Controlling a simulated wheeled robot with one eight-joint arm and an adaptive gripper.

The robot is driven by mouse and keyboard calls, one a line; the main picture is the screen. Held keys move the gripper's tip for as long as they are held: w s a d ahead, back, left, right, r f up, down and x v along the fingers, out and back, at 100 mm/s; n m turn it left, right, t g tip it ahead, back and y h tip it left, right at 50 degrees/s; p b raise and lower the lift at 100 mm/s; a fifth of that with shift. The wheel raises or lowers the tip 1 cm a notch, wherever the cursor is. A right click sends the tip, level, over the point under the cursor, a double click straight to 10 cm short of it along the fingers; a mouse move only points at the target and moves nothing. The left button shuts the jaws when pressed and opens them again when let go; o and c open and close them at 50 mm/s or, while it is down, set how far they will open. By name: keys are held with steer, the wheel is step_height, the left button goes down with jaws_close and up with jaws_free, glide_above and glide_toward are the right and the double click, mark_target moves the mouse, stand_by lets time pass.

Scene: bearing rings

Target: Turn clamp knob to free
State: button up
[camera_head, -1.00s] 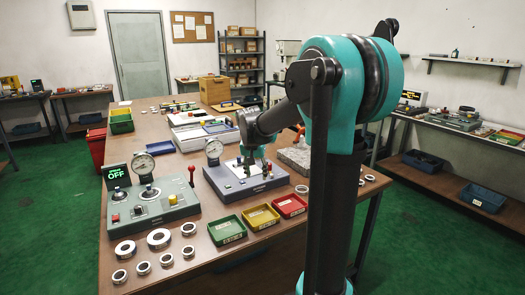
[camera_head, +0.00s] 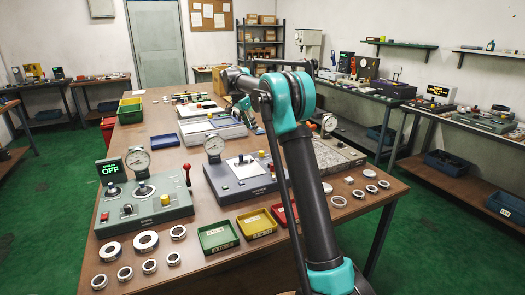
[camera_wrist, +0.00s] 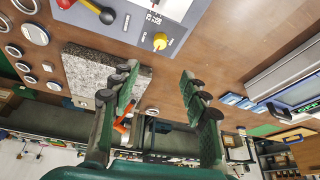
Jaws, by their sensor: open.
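A grey-blue gauge station (camera_head: 225,181) stands in the middle of the table, with a dial gauge, a pale plate and small controls. I cannot tell for sure which control is the clamp knob. My gripper (camera_wrist: 158,75) is open and empty, its fingers apart from the station. In the head view my gripper is small, beyond the station and partly behind my arm.
A grey-green station (camera_head: 150,208) with an OFF display (camera_head: 112,171) stands at left. Green (camera_head: 218,236), yellow (camera_head: 257,223) and red trays line the front. Metal rings (camera_head: 146,241) lie at the front left and right. A granite block (camera_wrist: 98,72) lies near the grey-blue station.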

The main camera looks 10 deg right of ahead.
mark_target(261, 152)
steer(key=x, duration=1.6)
steer(key=shift+f, duration=0.15)
steer(key=shift+c, duration=0.5)
jaws_close()
